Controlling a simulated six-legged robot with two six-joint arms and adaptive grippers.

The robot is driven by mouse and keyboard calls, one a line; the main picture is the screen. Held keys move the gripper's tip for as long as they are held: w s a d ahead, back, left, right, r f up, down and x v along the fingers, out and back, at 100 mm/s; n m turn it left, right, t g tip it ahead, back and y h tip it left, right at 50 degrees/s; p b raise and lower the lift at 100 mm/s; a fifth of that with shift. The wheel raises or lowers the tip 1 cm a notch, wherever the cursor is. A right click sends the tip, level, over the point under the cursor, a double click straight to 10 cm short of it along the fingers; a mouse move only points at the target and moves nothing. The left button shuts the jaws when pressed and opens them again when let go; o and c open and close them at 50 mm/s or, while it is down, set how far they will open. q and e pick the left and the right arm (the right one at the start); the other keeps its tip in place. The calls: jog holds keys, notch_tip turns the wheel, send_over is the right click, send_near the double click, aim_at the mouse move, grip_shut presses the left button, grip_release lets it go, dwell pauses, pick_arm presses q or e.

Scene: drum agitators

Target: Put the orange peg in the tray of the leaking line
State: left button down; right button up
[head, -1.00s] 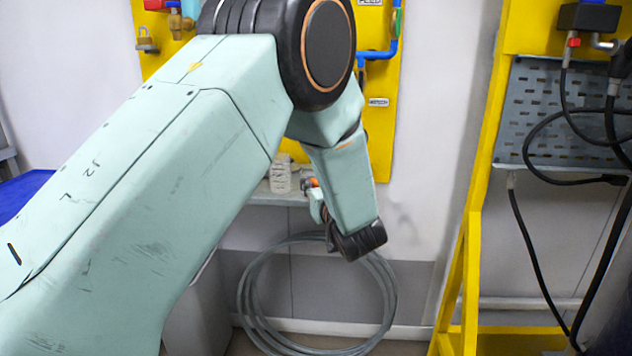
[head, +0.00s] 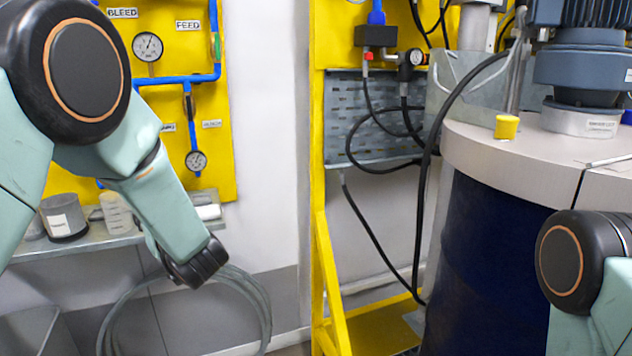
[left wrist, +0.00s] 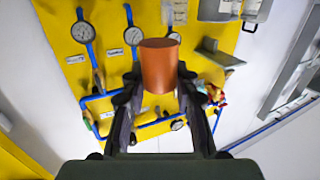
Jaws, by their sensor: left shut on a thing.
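An orange peg (left wrist: 160,66) shows in the left wrist view as a short cylinder. My left gripper (left wrist: 158,78) is shut on it, with one dark finger at each side. In the head view my left arm comes in from the left, in front of the wall shelf, and its fingers and the peg are hidden. My right gripper is out of view; only a joint of that arm shows at lower right. I cannot tell which line leaks or which tray belongs to it.
A yellow board (head: 179,100) carries blue pipes and gauges (head: 148,46). Below it a grey shelf (head: 95,241) holds a grey cup (head: 64,218) and a white container (head: 116,211).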

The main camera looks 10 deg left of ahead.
pick_arm(q)
jog(key=s+d+f+m+t+h, duration=0.3)
jog(key=s+d+f+m+h, duration=0.2)
jog(key=d, duration=0.5)
jog(key=s+d+f+m+t+h, duration=0.3)
jog(key=s+d+f+m+h, duration=0.2)
jog(key=s+d+f+h, duration=0.3)
jog(key=shift+s+d+f, duration=0.9)
jog(key=shift+d+f, duration=0.05)
jog(key=shift+d, duration=0.3)
jog(key=shift+s+f, duration=0.1)
jog(key=shift+f, duration=0.3)
